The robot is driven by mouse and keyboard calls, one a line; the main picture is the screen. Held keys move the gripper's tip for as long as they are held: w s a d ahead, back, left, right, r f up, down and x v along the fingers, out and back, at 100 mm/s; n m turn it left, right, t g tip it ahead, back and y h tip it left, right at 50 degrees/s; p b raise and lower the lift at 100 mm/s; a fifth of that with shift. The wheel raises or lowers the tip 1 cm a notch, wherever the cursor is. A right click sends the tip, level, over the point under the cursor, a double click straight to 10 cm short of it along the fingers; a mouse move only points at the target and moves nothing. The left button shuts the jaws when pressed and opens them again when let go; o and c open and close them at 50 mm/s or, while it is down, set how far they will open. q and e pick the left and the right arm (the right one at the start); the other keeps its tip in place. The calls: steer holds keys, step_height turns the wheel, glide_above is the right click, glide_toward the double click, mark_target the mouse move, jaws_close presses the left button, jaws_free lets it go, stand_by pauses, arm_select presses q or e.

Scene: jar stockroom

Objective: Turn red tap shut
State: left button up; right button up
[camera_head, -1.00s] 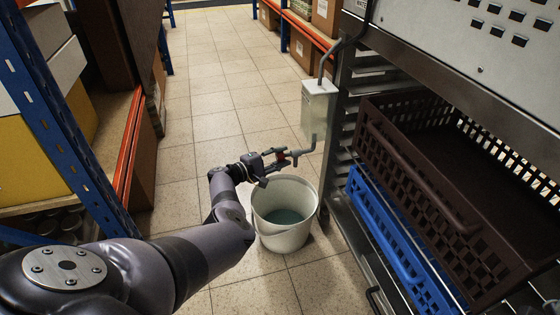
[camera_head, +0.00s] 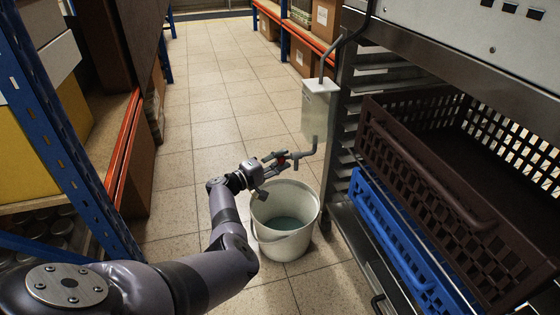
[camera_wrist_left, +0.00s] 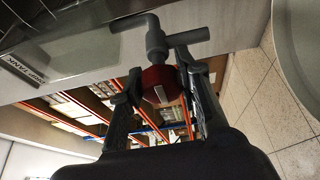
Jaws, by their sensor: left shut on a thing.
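The red tap (camera_head: 283,160) is on a grey pipe (camera_head: 305,154) below a pale box-shaped tank (camera_head: 319,105) at the rack's side. In the left wrist view its round red knob (camera_wrist_left: 158,84) has a pale mark on its face and lies between my fingers. My left gripper (camera_head: 277,162) is shut on the red knob, and in the left wrist view one finger is on each side of it (camera_wrist_left: 160,88). The head view shows the knob small and partly covered by the fingers. My right gripper is not in view.
A white bucket (camera_head: 302,240) with some liquid stands on the floor below the tap. A brown crate (camera_head: 415,170) and a blue crate (camera_head: 385,235) sit in the rack on the right. Shelving with a blue post (camera_head: 45,125) stands on the left. The tiled aisle (camera_head: 215,90) is clear.

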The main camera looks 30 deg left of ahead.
arm_select(q)
steer(key=shift+f, duration=0.15)
steer(key=o, duration=1.2)
steer(key=shift+c, duration=0.2)
steer(key=v, duration=1.2)
